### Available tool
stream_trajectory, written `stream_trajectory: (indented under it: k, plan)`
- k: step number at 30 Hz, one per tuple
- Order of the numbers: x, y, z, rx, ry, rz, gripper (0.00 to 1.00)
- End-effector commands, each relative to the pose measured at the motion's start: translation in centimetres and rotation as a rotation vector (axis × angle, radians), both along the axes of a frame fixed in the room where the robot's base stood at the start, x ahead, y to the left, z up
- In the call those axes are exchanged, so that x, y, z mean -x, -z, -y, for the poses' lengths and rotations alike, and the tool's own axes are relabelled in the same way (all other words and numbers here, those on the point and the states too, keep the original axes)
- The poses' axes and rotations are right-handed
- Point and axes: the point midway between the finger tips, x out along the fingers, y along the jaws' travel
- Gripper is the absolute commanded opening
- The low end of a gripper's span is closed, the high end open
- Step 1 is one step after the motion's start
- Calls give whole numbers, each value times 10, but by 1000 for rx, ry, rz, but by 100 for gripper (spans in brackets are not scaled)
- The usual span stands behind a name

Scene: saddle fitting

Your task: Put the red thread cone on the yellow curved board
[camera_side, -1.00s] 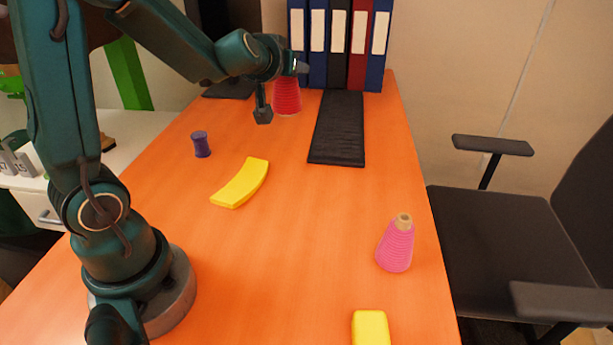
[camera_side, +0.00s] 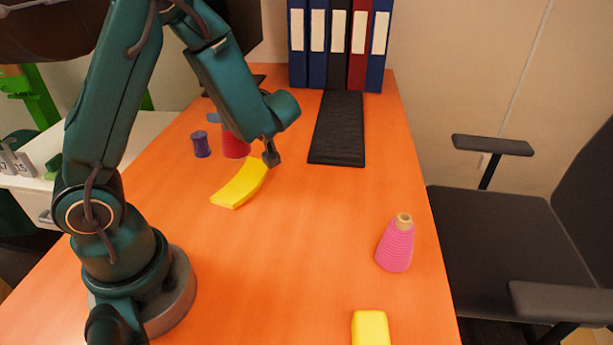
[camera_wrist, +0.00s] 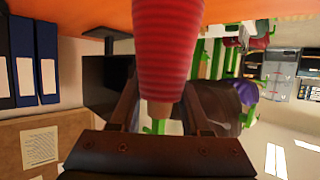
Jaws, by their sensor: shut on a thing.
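The red thread cone (camera_side: 236,147) is in my gripper, beyond the far end of the yellow curved board in the side view. Its top is hidden by my arm. In the wrist view the ribbed red cone (camera_wrist: 165,45) extends from between the fingers, its tan tip near the palm. My gripper (camera_wrist: 160,106) is shut on it near that tip. The yellow curved board (camera_side: 238,187) lies flat on the orange table, with nothing visible on it. I cannot tell the gap between the cone and the table. The board is not visible in the wrist view.
A purple spool (camera_side: 201,144) stands left of the red cone. A pink thread cone (camera_side: 396,244) stands at the right and a yellow block (camera_side: 370,328) lies at the front. A dark ridged mat (camera_side: 338,130) and several binders (camera_side: 338,45) are behind. The middle table is clear.

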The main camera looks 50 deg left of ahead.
Motion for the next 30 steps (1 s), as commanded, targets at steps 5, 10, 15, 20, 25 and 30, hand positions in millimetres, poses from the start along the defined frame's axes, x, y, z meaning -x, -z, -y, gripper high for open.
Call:
stream_trajectory:
  k: [5, 10, 15, 20, 25, 30]
  plan:
    - [0, 20, 0, -1, 0, -3, 0]
    - [1, 35, -1, 0, 0, -5, 0]
    - [0, 54, -1, 0, 0, -3, 0]
    - [0, 58, -1, 1, 0, 1, 0]
    - [0, 58, 0, 1, 0, 2, 0]
    - [0, 61, 0, 1, 0, 0, 55]
